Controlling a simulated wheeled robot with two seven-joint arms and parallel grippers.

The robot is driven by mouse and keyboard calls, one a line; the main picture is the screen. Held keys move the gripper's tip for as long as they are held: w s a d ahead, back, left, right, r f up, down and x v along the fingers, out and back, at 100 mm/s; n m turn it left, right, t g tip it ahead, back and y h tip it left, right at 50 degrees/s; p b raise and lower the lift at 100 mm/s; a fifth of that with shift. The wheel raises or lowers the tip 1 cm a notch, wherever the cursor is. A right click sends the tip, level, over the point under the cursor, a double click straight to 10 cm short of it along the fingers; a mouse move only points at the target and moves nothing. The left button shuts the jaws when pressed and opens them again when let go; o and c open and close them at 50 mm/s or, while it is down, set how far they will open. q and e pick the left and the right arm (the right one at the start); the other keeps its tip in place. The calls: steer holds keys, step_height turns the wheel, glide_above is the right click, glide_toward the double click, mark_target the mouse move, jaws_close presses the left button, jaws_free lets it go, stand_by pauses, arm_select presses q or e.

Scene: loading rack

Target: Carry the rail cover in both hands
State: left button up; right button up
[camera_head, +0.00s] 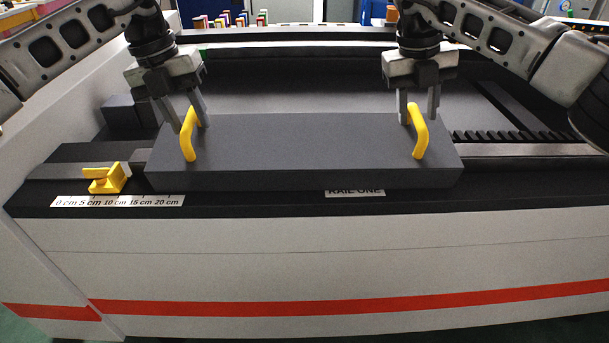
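The rail cover is a long dark grey box (300,150) with two yellow handles on top, lying over the rail at the front of the rack. My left gripper (187,116) is at the far end of the left handle (188,143), with its fingers apart on either side of it. My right gripper (418,112) is at the far end of the right handle (420,140), its fingers also spread around it. A gap seems to show between fingers and handles. The cover looks level; its underside is hidden.
A yellow stop (107,179) sits on the rail left of the cover, behind a centimetre scale (118,201). A RAIL ONE label (355,193) is partly covered by the box's front edge. A toothed strip (510,136) and bare rail (530,150) lie to the right.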

arm_select(q)
steer(key=shift+r, duration=0.15)
step_height(320, 180, up, 12)
steer(key=a, duration=0.2)
steer(key=shift+a+f, duration=0.15)
steer(key=shift+f, duration=0.1)
arm_select(e)
step_height(320, 180, up, 12)
steer(key=a, duration=0.2)
steer(key=shift+a, duration=0.2)
steer(key=shift+f, duration=0.15)
